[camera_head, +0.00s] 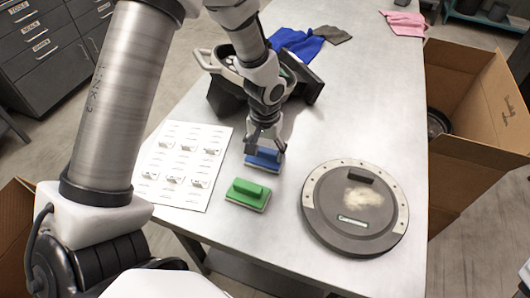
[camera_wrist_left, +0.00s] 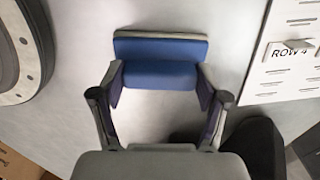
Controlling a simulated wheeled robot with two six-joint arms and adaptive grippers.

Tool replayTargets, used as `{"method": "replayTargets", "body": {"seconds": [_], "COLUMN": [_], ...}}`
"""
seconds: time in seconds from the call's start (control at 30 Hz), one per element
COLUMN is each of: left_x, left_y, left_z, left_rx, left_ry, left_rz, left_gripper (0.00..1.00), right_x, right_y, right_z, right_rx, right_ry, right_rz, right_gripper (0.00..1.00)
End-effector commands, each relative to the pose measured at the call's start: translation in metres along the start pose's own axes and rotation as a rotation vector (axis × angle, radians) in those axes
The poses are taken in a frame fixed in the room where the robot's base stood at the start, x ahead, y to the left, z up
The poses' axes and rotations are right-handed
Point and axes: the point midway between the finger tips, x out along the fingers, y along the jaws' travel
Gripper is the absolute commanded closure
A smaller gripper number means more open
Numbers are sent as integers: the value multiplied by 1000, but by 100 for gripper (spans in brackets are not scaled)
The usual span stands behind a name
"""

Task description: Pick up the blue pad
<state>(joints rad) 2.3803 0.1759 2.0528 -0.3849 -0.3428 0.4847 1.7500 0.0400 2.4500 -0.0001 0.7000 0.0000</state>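The blue pad (camera_head: 263,160) lies on the metal table, a flat block with a raised blue handle and a light base. My left gripper (camera_head: 266,144) is right over it, pointing down. In the left wrist view the blue pad (camera_wrist_left: 160,72) has its handle between the tips of the left gripper (camera_wrist_left: 160,88), one finger at each end. I see no clear gap at either end, but cannot tell whether the fingers press on it. The pad appears to rest on the table. My right gripper is not in view.
A green pad (camera_head: 248,193) lies just in front of the blue one. A white labelled sheet (camera_head: 185,165) is to the left, a round grey disc (camera_head: 355,207) to the right. A dark bin (camera_head: 232,103) and blue cloth (camera_head: 297,43) are behind. A cardboard box (camera_head: 465,150) stands beyond the right edge.

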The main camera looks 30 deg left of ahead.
Motion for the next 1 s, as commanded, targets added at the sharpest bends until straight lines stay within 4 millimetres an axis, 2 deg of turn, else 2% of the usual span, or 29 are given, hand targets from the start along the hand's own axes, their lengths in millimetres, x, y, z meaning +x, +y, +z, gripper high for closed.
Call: {"method": "replayTargets", "body": {"seconds": [0.03, 0.07, 0.3, 0.37, 0.7, 0.8, 1.0], "left_x": [1, 0, -4, -12, -88, -98, -100], "left_y": [0, 0, 0, 0, 0, 0, 0], "left_z": [0, 0, 0, -1, -1, 0, 0], "left_rx": [0, 0, 0, 1, 0, 0, 0], "left_ry": [-1, -1, 1, 4, 4, 1, -1], "left_rz": [0, 0, 0, 1, 0, 0, 0], "left_gripper": [63, 69, 69, 69, 69, 69, 69], "right_x": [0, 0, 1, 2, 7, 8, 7], "right_y": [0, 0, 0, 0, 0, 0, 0], "right_z": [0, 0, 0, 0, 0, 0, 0], "right_rx": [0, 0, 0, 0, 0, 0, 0], "right_ry": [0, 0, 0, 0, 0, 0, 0], "right_rz": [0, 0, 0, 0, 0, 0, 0], "right_gripper": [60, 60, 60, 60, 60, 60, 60]}}
